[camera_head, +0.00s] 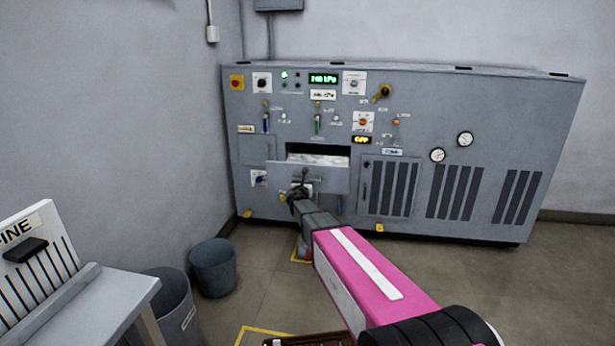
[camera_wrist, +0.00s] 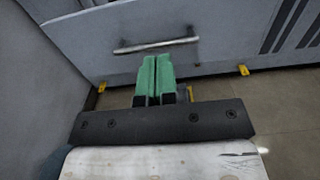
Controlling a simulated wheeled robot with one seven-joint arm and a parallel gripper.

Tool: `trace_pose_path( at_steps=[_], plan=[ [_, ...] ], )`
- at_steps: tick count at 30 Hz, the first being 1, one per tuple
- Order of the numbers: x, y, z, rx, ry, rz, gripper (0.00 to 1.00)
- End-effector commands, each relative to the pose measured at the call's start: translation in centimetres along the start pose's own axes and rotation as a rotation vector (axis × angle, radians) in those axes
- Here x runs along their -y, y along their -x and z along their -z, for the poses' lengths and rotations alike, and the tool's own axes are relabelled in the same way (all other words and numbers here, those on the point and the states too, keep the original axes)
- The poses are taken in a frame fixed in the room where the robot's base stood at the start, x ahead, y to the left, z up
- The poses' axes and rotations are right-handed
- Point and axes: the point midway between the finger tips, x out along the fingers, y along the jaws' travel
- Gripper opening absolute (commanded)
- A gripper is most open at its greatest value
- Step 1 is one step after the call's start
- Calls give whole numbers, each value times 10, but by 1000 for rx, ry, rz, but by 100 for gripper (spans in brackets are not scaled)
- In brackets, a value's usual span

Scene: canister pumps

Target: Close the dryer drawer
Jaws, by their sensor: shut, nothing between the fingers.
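The dryer drawer (camera_head: 312,176) is pulled out of the grey machine's front, with white contents (camera_head: 318,159) showing in the opening behind its front panel. In the wrist view, the drawer front (camera_wrist: 230,30) spans the top, with a horizontal bar handle (camera_wrist: 157,46). My gripper (camera_head: 301,188) is in front of the drawer front, partly hiding it in the head view. In the wrist view my gripper's green fingers (camera_wrist: 155,62) are together and empty, their tips just below the handle. I cannot tell whether they touch the panel.
The grey machine (camera_head: 470,90) carries switches, gauges and vent grilles. Two grey bins (camera_head: 213,268) (camera_head: 172,300) stand at the left near a slanted desk panel (camera_head: 40,250). A brown tray (camera_head: 310,339) shows at the bottom edge. The floor right of my arm is clear.

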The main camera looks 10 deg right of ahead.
Motion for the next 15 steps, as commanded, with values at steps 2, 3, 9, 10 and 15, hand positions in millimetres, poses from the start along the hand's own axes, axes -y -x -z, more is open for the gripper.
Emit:
trace_pose_path(
  at_steps=[2,3,9,10,15],
  plan=[
    [0,-6,0,0,0,0,0],
    [0,-10,0,0,0,0,0],
    [0,-39,0,0,-1,0,0],
    [0,-44,0,0,-1,1,0],
    [-1,-76,1,-1,-1,-1,0]
  ],
)
